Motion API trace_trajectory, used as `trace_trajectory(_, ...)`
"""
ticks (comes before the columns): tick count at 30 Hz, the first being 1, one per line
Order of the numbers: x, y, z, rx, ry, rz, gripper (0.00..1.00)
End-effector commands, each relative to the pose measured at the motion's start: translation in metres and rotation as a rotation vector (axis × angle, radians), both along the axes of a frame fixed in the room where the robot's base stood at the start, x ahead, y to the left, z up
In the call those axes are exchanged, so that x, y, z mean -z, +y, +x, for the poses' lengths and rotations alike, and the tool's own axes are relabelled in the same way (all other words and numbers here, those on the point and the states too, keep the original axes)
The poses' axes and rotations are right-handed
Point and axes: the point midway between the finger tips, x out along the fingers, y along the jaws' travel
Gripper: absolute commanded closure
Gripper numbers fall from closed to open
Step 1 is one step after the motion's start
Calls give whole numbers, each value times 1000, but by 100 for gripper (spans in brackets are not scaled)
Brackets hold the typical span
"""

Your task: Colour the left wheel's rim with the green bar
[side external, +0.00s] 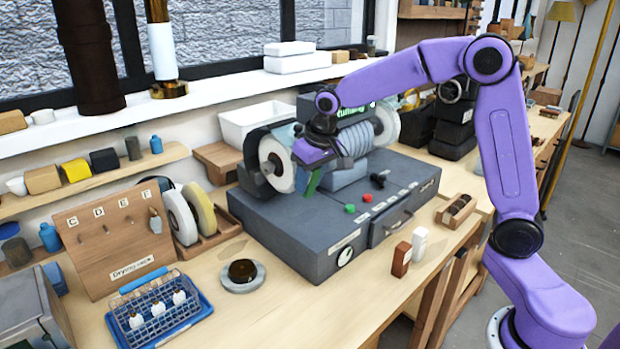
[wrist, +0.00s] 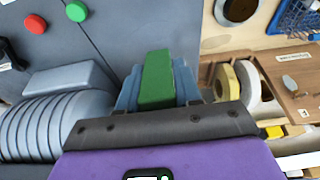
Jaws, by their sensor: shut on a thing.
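The green bar (side external: 313,183) is held in my gripper (side external: 309,170), just right of the left wheel (side external: 273,164) on the grey grinder. The bar slants downward. In the wrist view my gripper (wrist: 158,92) is shut on the green bar (wrist: 157,80), which stands out between the fingers. The left wheel is pale with a dark hub and partly inside a guard. I cannot tell whether the bar touches its rim; the left wheel does not show clearly in the wrist view.
The ribbed motor body (side external: 355,138) and the right wheel (side external: 385,124) stand close to my arm. The grey base (side external: 300,222) has a red button (side external: 367,198) and a green button (side external: 350,208). A drying rack (side external: 118,240) and blue basket (side external: 160,308) stand at the left.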

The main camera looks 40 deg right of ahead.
Motion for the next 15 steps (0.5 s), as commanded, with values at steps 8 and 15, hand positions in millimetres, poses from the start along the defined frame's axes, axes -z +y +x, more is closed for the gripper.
trace_trajectory(8, -1, -6, 2, 3, -1, 0, 100)
trace_trajectory(15, -1, -6, 2, 3, -3, 0, 100)
